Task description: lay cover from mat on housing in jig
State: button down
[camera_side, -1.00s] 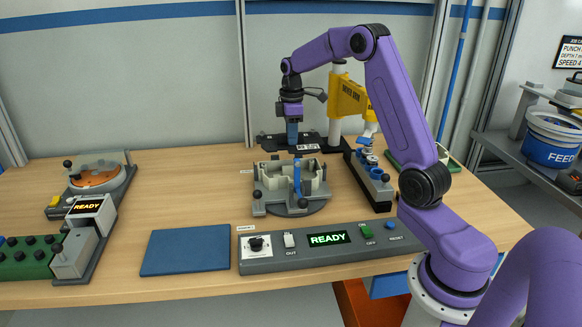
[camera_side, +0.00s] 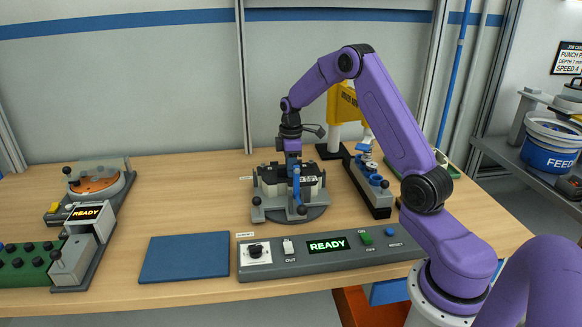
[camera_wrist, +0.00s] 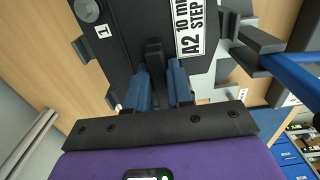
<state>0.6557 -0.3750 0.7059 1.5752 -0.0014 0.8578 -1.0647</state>
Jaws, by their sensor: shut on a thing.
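The cover (camera_side: 272,178) is a dark plate with a raised rib and a white label, "A2 10 mm step" in the wrist view (camera_wrist: 120,50). My gripper (camera_side: 293,166) is shut on that rib; its blue fingers (camera_wrist: 162,85) stand on both sides of it. The cover lies roughly level over the cream housing (camera_side: 277,195), hiding its open top. I cannot tell whether it is fully seated. The housing sits in the grey jig (camera_side: 270,213). The blue mat (camera_side: 185,257) at front left is bare.
The jig's blue clamp arm (camera_side: 297,185) stands close in front of my gripper; a blue bar (camera_wrist: 295,75) shows at right in the wrist view. A control panel (camera_side: 292,257) reading READY lies in front. A dark rack with blue parts (camera_side: 375,185) stands at right.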

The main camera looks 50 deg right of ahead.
jog(key=shift+f, duration=0.1)
jog(key=c, duration=1)
grip_release()
notch_tip(320, 180, up, 12)
jog(key=f, duration=0.1)
jog(key=s+a+r+n, duration=0.1)
jog(key=s+a, duration=0.5)
jog(key=a, duration=0.5)
jog(key=s+a+r+n, duration=0.1)
jog(key=s+a+r, duration=0.1)
jog(key=s+a, duration=0.65)
jog(key=s+a+f, duration=0.2)
jog(key=s+a, duration=0.1)
jog(key=s, duration=0.7)
jog(key=s+a+f+n, duration=0.1)
jog(key=s+a, duration=0.2)
jog(key=s, duration=0.8)
jog(key=shift+f+n, duration=0.3)
jog(key=shift+f, duration=0.1)
